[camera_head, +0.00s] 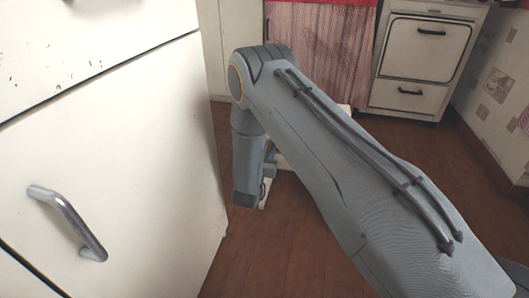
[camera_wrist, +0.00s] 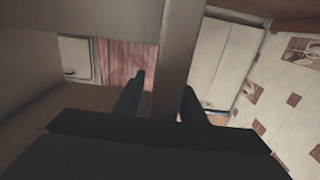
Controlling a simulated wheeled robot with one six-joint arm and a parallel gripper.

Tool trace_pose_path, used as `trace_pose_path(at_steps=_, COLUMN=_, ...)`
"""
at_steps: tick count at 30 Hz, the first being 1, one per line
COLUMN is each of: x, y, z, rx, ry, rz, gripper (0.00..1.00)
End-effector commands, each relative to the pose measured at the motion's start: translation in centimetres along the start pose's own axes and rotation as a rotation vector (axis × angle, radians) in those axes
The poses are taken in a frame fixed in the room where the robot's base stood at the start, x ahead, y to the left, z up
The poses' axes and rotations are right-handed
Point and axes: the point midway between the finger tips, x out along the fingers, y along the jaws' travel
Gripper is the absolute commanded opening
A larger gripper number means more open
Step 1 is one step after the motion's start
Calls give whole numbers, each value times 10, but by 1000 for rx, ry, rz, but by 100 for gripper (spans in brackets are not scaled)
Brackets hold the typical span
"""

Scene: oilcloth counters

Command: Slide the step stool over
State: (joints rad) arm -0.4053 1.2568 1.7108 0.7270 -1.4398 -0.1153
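The step stool is mostly hidden behind my arm in the head view; a small cream piece (camera_head: 282,161), seemingly part of it, shows beside my wrist. In the wrist view a pale upright bar (camera_wrist: 180,45), apparently a stool leg, runs down between the fingers of my gripper (camera_wrist: 164,82). The two dark fingers stand apart, one on each side of the bar. A gap shows between the left finger and the bar; the right finger overlaps the bar's right edge in the picture, and I cannot tell whether it touches. In the head view my gripper (camera_head: 266,190) points down, largely hidden.
A white cabinet (camera_head: 150,150) with a metal handle (camera_head: 68,222) stands close on the left. A cream stove (camera_head: 420,60) and a red checked curtain (camera_head: 320,40) are at the back. Brown floor (camera_head: 290,240) is bare beside my arm. A tiled wall (camera_head: 500,90) is at right.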

Motion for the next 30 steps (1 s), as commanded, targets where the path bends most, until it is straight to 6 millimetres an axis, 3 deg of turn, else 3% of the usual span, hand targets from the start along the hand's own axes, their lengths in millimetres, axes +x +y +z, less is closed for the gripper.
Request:
trace_pose_path(at_steps=4, x=0, y=0, z=0, rx=0, ry=0, rz=0, gripper=38)
trace_pose_path(at_steps=11, x=0, y=0, z=0, rx=0, ry=0, rz=0, gripper=0)
trace_pose_path(at_steps=30, x=-1, y=0, z=0, rx=0, ry=0, rz=0, gripper=0)
